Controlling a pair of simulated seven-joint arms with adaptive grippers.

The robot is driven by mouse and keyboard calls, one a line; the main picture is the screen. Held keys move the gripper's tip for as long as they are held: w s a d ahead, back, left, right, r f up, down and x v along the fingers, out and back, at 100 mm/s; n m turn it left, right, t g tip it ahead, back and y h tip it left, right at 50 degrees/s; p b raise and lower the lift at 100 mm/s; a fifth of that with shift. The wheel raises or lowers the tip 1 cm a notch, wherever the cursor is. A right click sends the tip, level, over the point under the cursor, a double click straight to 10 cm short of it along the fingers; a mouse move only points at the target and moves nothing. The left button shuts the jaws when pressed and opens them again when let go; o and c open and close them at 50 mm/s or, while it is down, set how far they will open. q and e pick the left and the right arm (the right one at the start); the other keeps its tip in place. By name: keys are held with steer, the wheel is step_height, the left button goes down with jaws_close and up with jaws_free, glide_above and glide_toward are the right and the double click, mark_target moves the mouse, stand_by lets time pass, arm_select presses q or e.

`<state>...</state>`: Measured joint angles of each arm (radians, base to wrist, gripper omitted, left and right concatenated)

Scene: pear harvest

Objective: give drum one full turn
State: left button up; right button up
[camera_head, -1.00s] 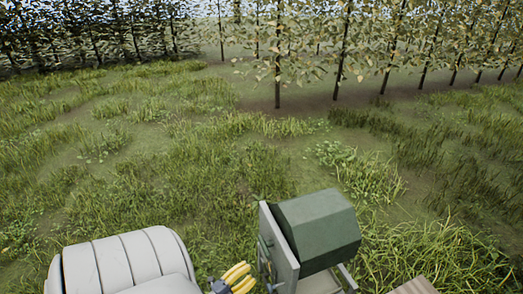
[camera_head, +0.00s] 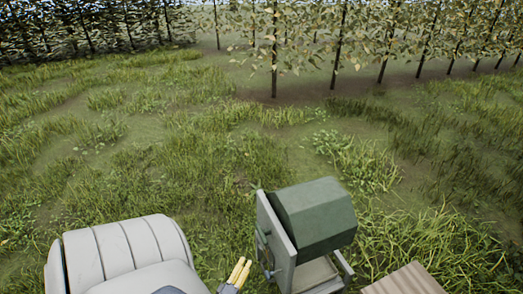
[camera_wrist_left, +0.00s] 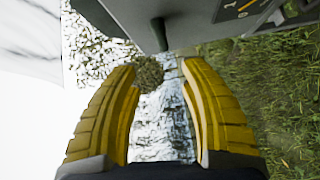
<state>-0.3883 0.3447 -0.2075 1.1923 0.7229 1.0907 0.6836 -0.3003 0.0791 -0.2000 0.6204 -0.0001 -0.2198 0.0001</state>
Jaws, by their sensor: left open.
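The green, flat-sided drum (camera_head: 318,222) sits in a grey frame (camera_head: 277,235) at the lower middle of the head view. A small dark crank-like fitting (camera_head: 265,252) shows on the frame's left side. My left gripper (camera_head: 241,270), with yellow fingers, is just left of the frame. In the left wrist view the gripper (camera_wrist_left: 157,72) is open. The frame's grey panel (camera_wrist_left: 150,20) is beyond the fingertips. My right gripper is out of view.
A ribbed wooden surface (camera_head: 405,281) lies at the lower right, right of the drum's frame. Grass (camera_head: 200,150) surrounds the stand, and rows of trees (camera_head: 335,45) stand far behind. The grass beyond the drum is open.

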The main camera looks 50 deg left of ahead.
mark_target(261, 234)
arm_select(q)
steer(key=shift+n, duration=0.9)
steer(key=x, duration=1.7)
steer(key=shift+w+a, duration=0.15)
steer(key=shift+w, duration=0.05)
steer(key=shift+c, duration=0.4)
jaws_close()
